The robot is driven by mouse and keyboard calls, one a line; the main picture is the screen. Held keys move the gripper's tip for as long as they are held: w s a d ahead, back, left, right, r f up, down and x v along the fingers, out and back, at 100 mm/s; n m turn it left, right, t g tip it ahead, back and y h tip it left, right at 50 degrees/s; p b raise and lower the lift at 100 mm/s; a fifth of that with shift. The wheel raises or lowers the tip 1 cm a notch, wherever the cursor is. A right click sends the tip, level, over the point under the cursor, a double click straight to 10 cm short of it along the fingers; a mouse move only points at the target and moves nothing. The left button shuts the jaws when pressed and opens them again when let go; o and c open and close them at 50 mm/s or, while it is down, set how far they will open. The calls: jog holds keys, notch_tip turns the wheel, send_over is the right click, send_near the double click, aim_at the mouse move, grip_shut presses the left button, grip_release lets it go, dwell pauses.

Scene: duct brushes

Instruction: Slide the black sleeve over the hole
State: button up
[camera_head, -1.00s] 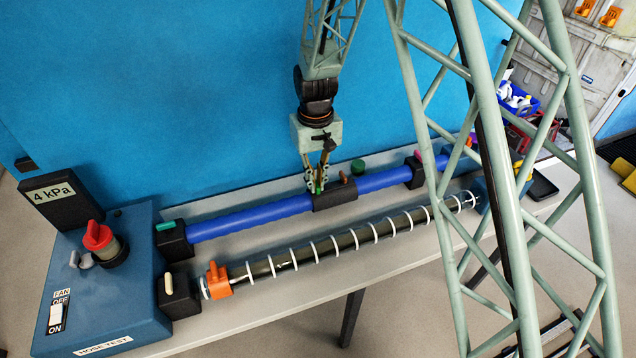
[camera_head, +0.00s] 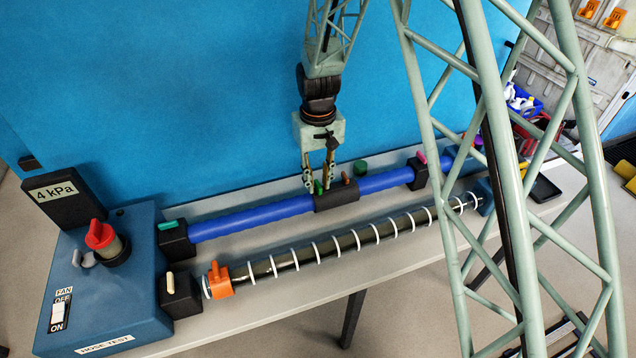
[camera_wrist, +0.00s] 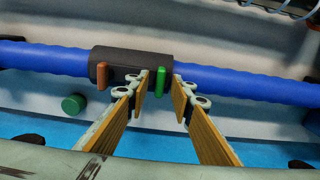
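The black sleeve (camera_head: 336,200) sits around the blue hose (camera_head: 265,214) near its middle. It carries a green tab (camera_head: 318,187) and an orange-brown tab (camera_head: 345,181). In the wrist view the sleeve (camera_wrist: 120,60) shows its green tab (camera_wrist: 160,82) between my fingertips, with a gap on each side. The orange-brown tab (camera_wrist: 103,75) is outside the fingers. My gripper (camera_head: 320,184) points down at the sleeve from the wall side, open around the green tab. It also shows in the wrist view (camera_wrist: 161,82). I see no hole in the visible hose.
A ribbed dark hose (camera_head: 340,243) with an orange clamp (camera_head: 219,280) runs parallel in front. A blue fan box (camera_head: 105,290) with a 4 kPa display (camera_head: 55,195) stands left. A green cap (camera_head: 360,167) lies behind the hose. A lattice column crosses the right side.

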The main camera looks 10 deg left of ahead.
notch_tip(320, 180, up, 11)
jog(key=shift+r, duration=0.15)
dwell(0.6)
jog(key=shift+r, duration=0.1)
dwell(0.5)
jog(key=s+d+r+m+t+b, duration=0.1)
jog(key=s+d+r+b, duration=0.1)
jog(key=s+d+r, duration=0.7)
jog(key=s+d+r+m+t+b, duration=0.1)
jog(key=s+d+r+m, duration=0.1)
jog(key=s+d+r, duration=0.65)
jog(key=s+d+r+m+b, duration=0.1)
jog(key=s+d, duration=0.3)
jog(key=s, duration=0.4)
jog(key=s+d+r+t+b, duration=0.1)
jog(key=s+d, duration=0.4)
jog(key=s, duration=0.3)
jog(key=s+d+r+m+t+b, duration=0.1)
jog(key=s+d+r, duration=0.1)
jog(key=s+d, duration=0.2)
jog(key=shift+s+d+m, duration=0.3)
jog(key=shift+s, duration=1.6)
